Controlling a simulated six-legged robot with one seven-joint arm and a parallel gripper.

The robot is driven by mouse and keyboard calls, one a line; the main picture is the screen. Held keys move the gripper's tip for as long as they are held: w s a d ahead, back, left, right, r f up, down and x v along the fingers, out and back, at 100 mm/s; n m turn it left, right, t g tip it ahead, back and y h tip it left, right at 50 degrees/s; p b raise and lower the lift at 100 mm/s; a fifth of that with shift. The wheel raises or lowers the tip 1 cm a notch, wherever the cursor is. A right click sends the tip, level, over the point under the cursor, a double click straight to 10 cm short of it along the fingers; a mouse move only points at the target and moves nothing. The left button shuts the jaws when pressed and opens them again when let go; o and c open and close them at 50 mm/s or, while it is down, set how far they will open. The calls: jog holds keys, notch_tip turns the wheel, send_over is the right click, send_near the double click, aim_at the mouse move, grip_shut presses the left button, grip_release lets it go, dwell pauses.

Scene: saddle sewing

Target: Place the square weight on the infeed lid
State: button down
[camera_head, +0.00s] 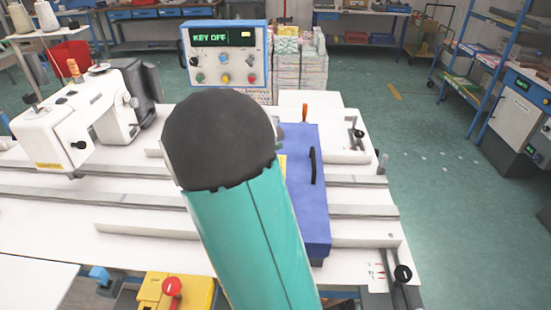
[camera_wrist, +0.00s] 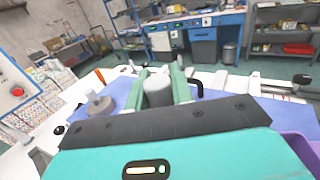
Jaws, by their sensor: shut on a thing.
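The blue lid (camera_head: 312,225) with a black handle (camera_head: 313,165) lies on the white sewing bench in the head view, partly hidden behind my arm. It also shows in the wrist view (camera_wrist: 117,83) as a blue surface under the fingers. My gripper (camera_wrist: 160,88) is shut on a pale grey weight (camera_wrist: 158,92) between its two green fingers. The lower part of this weight is hidden, so I cannot tell whether it is square or touches the lid. A grey round weight with a knob (camera_wrist: 99,106) sits on the blue surface to the left. My arm hides the gripper in the head view.
A white sewing machine (camera_head: 85,115) stands at the left of the bench. A control box reading KEY OFF (camera_head: 225,55) stands behind. Metal rails (camera_head: 365,211) cross the bench. An orange handle (camera_head: 305,112) stands near the lid's far edge. The floor at the right is open.

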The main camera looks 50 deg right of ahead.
jog(key=d+f, duration=0.3)
jog(key=f, duration=0.1)
jog(key=shift+w+d, duration=0.1)
jog(key=shift+w, duration=0.25)
jog(key=shift+d+f, duration=0.1)
jog(key=shift+f, duration=1.45)
jog(key=shift+f, duration=0.15)
jog(key=c, duration=1.2)
grip_release()
jog(key=v, duration=1.2)
